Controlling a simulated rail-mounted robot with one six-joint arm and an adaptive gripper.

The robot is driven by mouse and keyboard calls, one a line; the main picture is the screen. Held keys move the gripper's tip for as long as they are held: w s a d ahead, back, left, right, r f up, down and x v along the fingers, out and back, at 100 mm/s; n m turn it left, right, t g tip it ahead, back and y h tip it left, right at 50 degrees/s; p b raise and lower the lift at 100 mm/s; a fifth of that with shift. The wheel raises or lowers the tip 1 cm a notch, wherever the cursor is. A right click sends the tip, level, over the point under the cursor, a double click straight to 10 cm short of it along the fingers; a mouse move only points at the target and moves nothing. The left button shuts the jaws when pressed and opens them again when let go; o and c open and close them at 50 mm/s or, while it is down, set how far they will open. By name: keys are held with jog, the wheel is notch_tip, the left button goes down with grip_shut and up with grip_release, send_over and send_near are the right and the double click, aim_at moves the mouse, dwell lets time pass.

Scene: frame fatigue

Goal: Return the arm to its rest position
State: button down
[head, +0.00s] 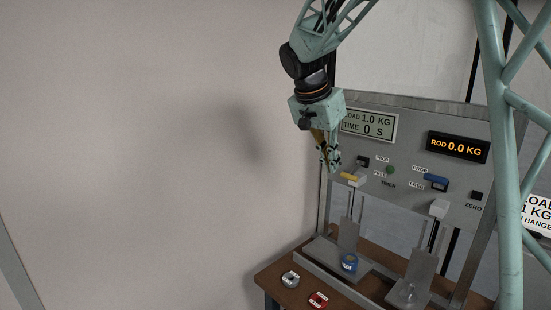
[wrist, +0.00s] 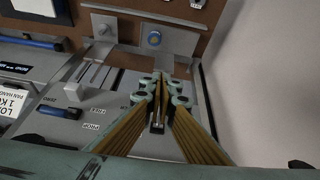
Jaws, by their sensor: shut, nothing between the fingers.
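My gripper (head: 331,160) hangs from the pale green arm at the upper middle of the head view, fingers pointing down. It is in front of the left part of the grey test panel (head: 408,190). In the wrist view the fingers (wrist: 158,125) are closed together with nothing between them. Just below the fingertips in the head view is a yellow lever (head: 351,177) on the panel. I cannot tell whether the fingertips touch it.
The panel bears displays reading load 1.0 kg, time 0 s (head: 368,124) and rod 0.0 kg (head: 457,147), and a blue lever (head: 436,182). On the brown table (head: 263,279) are a blue weight (head: 349,262), a grey weight (head: 290,280) and a red weight (head: 318,300). The left side is open.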

jog(key=s+d+r+n+y, duration=0.1)
jog(key=s+d+r+n, duration=0.15)
jog(key=s, duration=1.15)
jog(key=s+d+r+n+y, duration=0.1)
jog(key=s+d+r+n, duration=0.15)
jog(key=s, duration=1.05)
jog(key=s+a+f+n, duration=0.1)
jog(key=s+f+n, duration=0.1)
jog(key=s, duration=1)
jog(key=s+a+f+n+y, duration=0.1)
jog(key=s+f, duration=0.3)
jog(key=s, duration=0.8)
jog(key=shift+s+f+n+t+y, duration=0.15)
jog(key=shift+s+n+t+y, duration=0.15)
jog(key=shift+n, duration=0.2)
jog(key=shift+w, duration=0.1)
